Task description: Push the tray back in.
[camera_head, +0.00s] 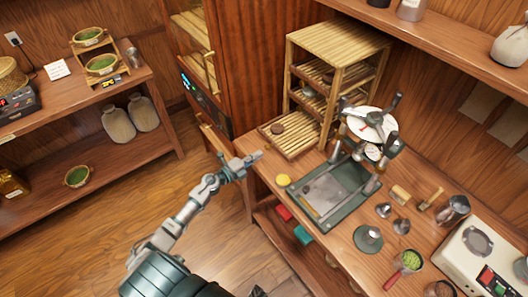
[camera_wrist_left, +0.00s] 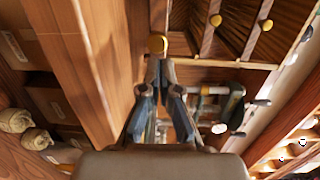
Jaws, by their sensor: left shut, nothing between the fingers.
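A slatted bamboo tray (camera_head: 303,145) sticks out from the bottom of the bamboo rack (camera_head: 345,42) on the workbench. A dark round tea cake (camera_head: 277,129) lies on its outer part. The rest of the tray runs in under the rack. My left gripper (camera_head: 258,155) is shut and empty, at the bench's left edge just in front of the tray's outer end. I cannot tell whether it touches the tray. My right gripper is not in view.
A press with a round white dial (camera_head: 372,124) stands right of the tray. A yellow disc (camera_head: 283,180) lies on the bench near my left gripper. Small metal tools and a white scale (camera_head: 478,258) fill the right side. A tall wooden cabinet (camera_head: 250,60) stands behind the gripper.

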